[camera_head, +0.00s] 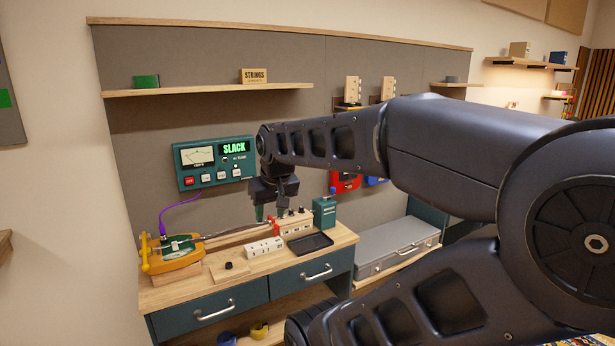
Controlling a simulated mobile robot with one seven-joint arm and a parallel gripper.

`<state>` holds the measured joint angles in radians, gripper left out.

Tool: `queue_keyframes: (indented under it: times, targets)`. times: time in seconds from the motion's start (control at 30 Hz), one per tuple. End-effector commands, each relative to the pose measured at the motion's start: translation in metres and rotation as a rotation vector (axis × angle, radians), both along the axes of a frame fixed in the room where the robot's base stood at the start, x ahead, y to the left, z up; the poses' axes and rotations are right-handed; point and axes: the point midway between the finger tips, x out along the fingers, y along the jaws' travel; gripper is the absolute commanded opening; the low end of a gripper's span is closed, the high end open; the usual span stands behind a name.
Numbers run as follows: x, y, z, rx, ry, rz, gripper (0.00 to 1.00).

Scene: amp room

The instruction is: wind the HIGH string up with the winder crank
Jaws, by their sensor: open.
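My gripper (271,211) points down above the right part of the workbench, over the headstock end (293,222) of a stringed instrument. It is open, with nothing visible between its fingers. The instrument's orange-yellow body (178,262) lies at the bench's left end. Its long thin neck (232,237) runs right to the pale headstock, where a red part (275,228) shows beneath the gripper. The tuner panel (213,163) on the wall reads SLACK in green. I cannot make out the HIGH string or identify the winder crank at this size.
A dark tray (310,244), a white block (264,247) and a small black knob (229,265) occupy the bench front. A teal box (324,212) stands right of the headstock. A grey case (396,247) lies farther right. My arm hides part of the right wall.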

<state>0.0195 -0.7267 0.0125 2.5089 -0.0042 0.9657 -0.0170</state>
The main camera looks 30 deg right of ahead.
Motion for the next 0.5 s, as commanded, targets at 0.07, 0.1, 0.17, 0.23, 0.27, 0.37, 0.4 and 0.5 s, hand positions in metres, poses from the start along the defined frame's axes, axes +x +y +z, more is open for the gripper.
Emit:
queue_keyframes:
  times: [0.07, 0.1, 0.17, 0.23, 0.27, 0.37, 0.4, 0.5]
  targets:
    - [0.016, -0.004, 0.01, -0.021, 0.015, 0.002, 0.43]
    - [0.025, -0.006, 0.016, -0.034, 0.024, 0.007, 0.43]
    - [0.04, -0.01, 0.025, -0.054, 0.038, 0.013, 0.43]
    - [0.059, -0.015, 0.035, -0.078, 0.055, 0.023, 0.43]
    - [0.067, -0.017, 0.039, -0.087, 0.062, 0.028, 0.43]
    - [0.094, -0.026, 0.051, -0.115, 0.087, 0.043, 0.43]
    - [0.105, -0.029, 0.056, -0.127, 0.097, 0.05, 0.43]
    - [0.133, -0.04, 0.065, -0.15, 0.123, 0.066, 0.43]
